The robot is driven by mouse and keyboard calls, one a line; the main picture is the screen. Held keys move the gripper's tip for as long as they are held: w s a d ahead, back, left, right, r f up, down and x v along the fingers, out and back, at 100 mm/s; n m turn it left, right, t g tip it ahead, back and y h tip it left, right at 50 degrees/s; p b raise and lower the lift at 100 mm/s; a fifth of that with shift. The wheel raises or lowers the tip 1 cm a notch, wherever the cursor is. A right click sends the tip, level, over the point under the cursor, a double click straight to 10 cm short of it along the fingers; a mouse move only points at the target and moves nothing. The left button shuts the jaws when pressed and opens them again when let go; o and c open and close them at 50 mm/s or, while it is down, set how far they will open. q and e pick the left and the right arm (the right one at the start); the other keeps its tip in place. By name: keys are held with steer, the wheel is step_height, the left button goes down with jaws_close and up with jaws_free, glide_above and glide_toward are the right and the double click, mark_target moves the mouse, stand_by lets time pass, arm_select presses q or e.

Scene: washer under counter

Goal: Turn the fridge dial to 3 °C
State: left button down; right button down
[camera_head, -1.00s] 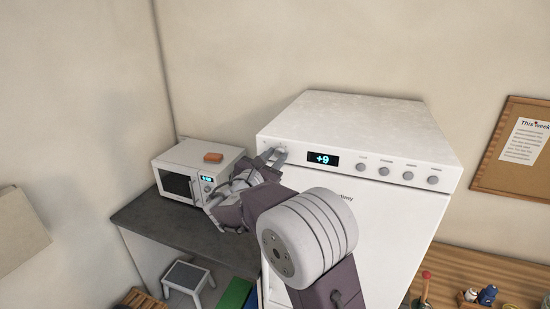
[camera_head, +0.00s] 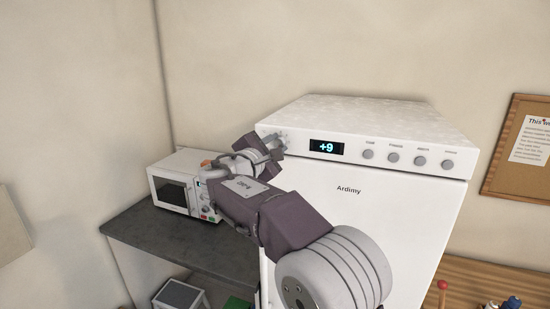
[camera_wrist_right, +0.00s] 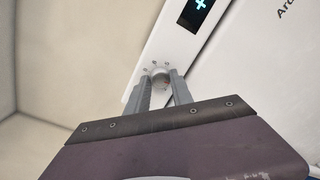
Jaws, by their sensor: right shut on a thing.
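The white fridge (camera_head: 375,215) stands at the centre right, with a control strip along its top front. Its display (camera_head: 326,147) reads +9. The dial (camera_wrist_right: 158,72) sits left of the display, with small marks around it in the right wrist view. My right gripper (camera_wrist_right: 160,78) has its two grey fingers on either side of the dial and is shut on it. In the head view my right gripper (camera_head: 278,141) is at the strip's left end, and it mostly hides the dial. My left gripper is not in view.
Several round buttons (camera_head: 394,157) line the strip right of the display. A white microwave (camera_head: 172,190) stands on a dark counter (camera_head: 150,232) to the left. A cork board (camera_head: 515,170) hangs at the right.

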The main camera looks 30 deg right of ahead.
steer(key=shift+r+m+b, duration=0.15)
steer(key=shift+m+b, duration=0.45)
steer(key=c, duration=1.1)
jaws_free()
steer(key=shift+d, duration=0.1)
